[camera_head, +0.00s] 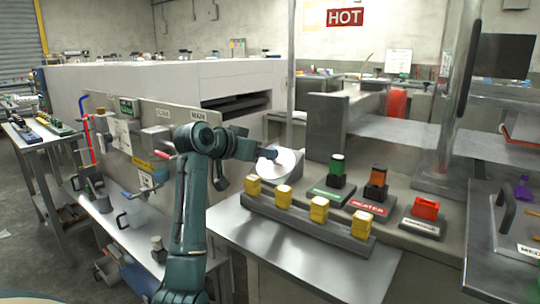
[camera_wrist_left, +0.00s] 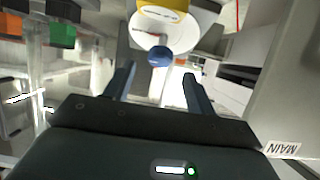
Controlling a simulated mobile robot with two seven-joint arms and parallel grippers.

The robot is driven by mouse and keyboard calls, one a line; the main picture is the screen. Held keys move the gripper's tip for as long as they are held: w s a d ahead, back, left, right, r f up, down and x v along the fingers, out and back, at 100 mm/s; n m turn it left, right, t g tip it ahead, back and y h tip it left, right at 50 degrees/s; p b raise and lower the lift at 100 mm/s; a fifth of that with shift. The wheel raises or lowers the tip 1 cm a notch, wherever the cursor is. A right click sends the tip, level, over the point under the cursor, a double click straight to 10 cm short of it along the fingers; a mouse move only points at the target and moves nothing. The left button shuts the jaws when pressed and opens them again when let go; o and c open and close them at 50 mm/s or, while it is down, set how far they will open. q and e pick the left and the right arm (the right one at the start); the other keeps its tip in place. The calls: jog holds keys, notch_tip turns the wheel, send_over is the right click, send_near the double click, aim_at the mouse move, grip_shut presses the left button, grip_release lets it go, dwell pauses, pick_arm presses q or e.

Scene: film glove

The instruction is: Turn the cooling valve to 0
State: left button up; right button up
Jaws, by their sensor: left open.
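A white round dial (camera_head: 280,163) stands on the bench just beyond my left gripper in the head view. In the left wrist view the white dial (camera_wrist_left: 184,44) carries a blue knob (camera_wrist_left: 160,56); I take this to be the cooling valve. No dial numbers are readable. My left gripper (camera_wrist_left: 158,76) is open, its two fingers apart, with the knob framed between and just beyond the fingertips. No contact is visible. In the head view my teal arm reaches to the dial, and the gripper (camera_head: 268,154) partly covers it. My right gripper is out of view.
A rail (camera_head: 300,222) with several yellow blocks lies in front of the dial. A green switch (camera_head: 337,165), an orange HEATER switch (camera_head: 377,183) and a red switch (camera_head: 426,207) stand to the right. An upright panel (camera_head: 162,118) with a MAIN label stands left. The front metal bench (camera_head: 285,262) is clear.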

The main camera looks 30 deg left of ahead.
pick_arm(q)
jog(key=x, duration=0.6)
jog(key=shift+b, duration=0.3)
jog(key=shift+c, duration=0.2)
jog(key=c, duration=0.9)
